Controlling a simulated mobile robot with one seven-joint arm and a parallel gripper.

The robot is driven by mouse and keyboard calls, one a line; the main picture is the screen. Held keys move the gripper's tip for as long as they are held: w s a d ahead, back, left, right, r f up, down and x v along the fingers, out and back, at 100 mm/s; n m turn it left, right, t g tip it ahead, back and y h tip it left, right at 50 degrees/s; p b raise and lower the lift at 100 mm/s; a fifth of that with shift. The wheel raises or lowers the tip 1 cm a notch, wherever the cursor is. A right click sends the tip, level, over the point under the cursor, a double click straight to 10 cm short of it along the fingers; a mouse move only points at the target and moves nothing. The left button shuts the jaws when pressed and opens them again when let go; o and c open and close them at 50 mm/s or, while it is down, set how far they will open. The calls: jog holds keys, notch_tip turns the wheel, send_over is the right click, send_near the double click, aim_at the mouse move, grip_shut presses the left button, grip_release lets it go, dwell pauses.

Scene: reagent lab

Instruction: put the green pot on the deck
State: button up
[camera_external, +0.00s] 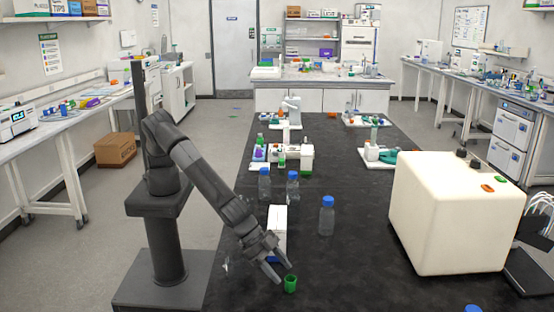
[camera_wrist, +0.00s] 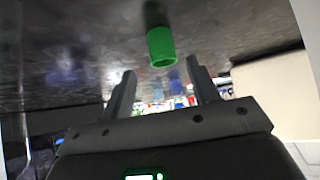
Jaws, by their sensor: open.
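The green pot (camera_external: 290,284) is a small cup standing on the black bench top near the front. My gripper (camera_external: 284,273) is open, with its fingers pointing down close beside the pot. In the wrist view the green pot (camera_wrist: 161,47) appears ahead of and between the two spread fingers, and nothing is held. A white upright block (camera_external: 278,222) with a blue patch low on it stands just behind my gripper, partly hidden by it. I cannot tell for sure which surface is the deck.
Clear bottles with blue caps (camera_external: 327,216) stand behind and to the right of my gripper. A large cream machine (camera_external: 450,215) fills the bench's right side. White trays with small items (camera_external: 378,158) stand farther back. Bare black bench lies between the pot and the machine.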

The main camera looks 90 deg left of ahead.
aim_at(295, 286)
jog(key=shift+a+x, duration=0.1)
jog(key=shift+x, duration=1.3)
jog(key=shift+a+x, duration=0.15)
jog(key=shift+x, duration=1.3)
jog(key=shift+c, duration=0.3)
jog(key=c, duration=1.1)
jog(key=shift+o, duration=0.2)
notch_tip(295, 286, up, 10)
jog(key=w+a+r+n+y, duration=0.1)
jog(key=w+a+r+n, duration=0.2)
jog(key=a, duration=1)
jog(key=w+a+r+n+t+y, duration=0.15)
jog(key=w+a, duration=0.35)
jog(key=a, duration=0.9)
jog(key=w+a+r+n+g+y, duration=0.1)
jog(key=w+a+r+n+y, duration=0.2)
jog(key=a, duration=1)
jog(key=s+a+n, duration=0.1)
jog(key=s+a, duration=0.2)
jog(key=a, duration=1.3)
jog(key=s+a+f+y, duration=0.1)
jog(key=s+a+f, duration=0.6)
jog(key=s, duration=0.2)
jog(key=shift+f, duration=0.4)
